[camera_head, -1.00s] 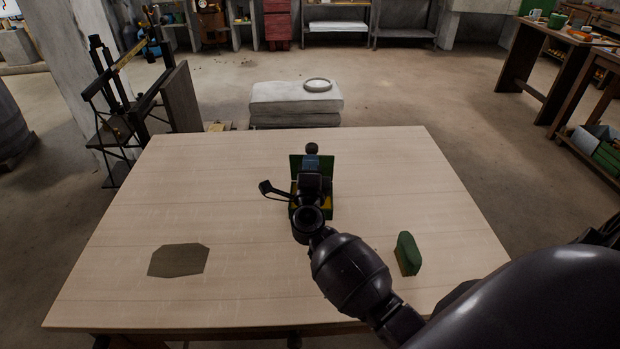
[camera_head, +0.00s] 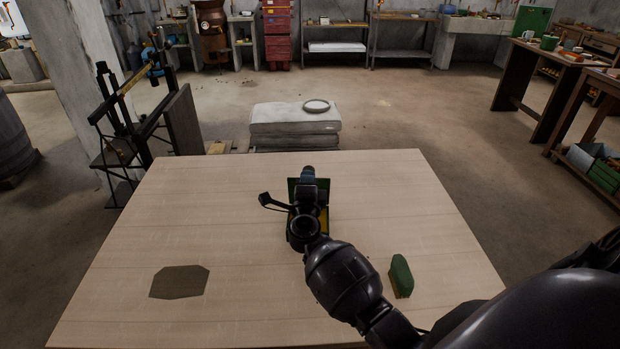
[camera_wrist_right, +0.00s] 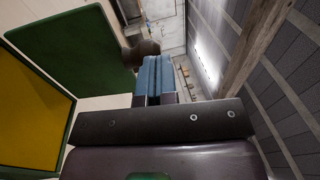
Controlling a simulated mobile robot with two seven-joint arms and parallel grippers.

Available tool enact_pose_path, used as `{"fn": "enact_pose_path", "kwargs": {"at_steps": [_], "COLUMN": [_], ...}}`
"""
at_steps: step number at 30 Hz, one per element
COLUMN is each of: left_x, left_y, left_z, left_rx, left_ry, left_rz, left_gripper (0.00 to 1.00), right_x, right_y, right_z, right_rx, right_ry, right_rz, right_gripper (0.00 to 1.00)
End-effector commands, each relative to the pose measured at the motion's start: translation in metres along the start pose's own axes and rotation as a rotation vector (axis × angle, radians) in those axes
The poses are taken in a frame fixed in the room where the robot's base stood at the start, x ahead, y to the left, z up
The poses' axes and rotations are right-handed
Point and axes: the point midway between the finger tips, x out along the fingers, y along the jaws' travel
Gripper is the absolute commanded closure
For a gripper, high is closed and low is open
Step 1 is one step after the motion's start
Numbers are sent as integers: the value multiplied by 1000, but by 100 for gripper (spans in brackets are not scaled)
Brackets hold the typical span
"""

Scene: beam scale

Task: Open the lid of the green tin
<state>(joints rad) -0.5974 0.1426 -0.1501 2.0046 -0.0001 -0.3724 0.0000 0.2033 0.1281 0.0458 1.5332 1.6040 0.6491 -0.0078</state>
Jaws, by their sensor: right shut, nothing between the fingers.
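The green tin (camera_head: 325,221) stands mid-table in the head view, mostly hidden behind my right arm. Its green lid (camera_head: 292,187) stands raised at the tin's far side. In the wrist view the lid (camera_wrist_right: 76,40) slopes up and the tin's yellow inside (camera_wrist_right: 30,115) shows at left. A brown knob (camera_wrist_right: 141,50) shows beside the lid, just beyond my fingers. My right gripper (camera_head: 308,174) is shut and empty at the lid's far side; its blue fingers (camera_wrist_right: 153,76) also show in the wrist view. Whether they touch the lid or knob is unclear. My left gripper is out of view.
A green brush-like block (camera_head: 401,276) lies on the table (camera_head: 220,220) at right. A flat dark brown plate (camera_head: 180,282) lies at front left. The table's left side is otherwise clear. A beam scale (camera_head: 125,115) stands beyond its left edge, and a pale stacked block (camera_head: 295,125) behind it.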

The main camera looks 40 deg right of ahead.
Motion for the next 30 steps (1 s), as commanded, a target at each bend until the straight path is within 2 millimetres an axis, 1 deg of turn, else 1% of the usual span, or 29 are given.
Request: {"fn": "enact_pose_path", "kwargs": {"at_steps": [1,6,10,14,18,30], "left_x": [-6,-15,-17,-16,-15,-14], "left_y": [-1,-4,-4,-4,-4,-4], "left_z": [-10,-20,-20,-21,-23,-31], "left_rx": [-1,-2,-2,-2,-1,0], "left_ry": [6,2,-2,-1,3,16], "left_rz": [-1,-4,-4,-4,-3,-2], "left_gripper": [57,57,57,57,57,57], "right_x": [4,14,33,43,45,44], "right_y": [-7,-5,-3,-1,1,-1], "right_z": [0,1,1,1,0,2], "right_rx": [3,2,0,0,0,1], "right_ry": [2,0,0,-1,-1,-2], "right_rz": [11,56,59,60,60,60], "right_gripper": [100,100,100,100,100,100]}}
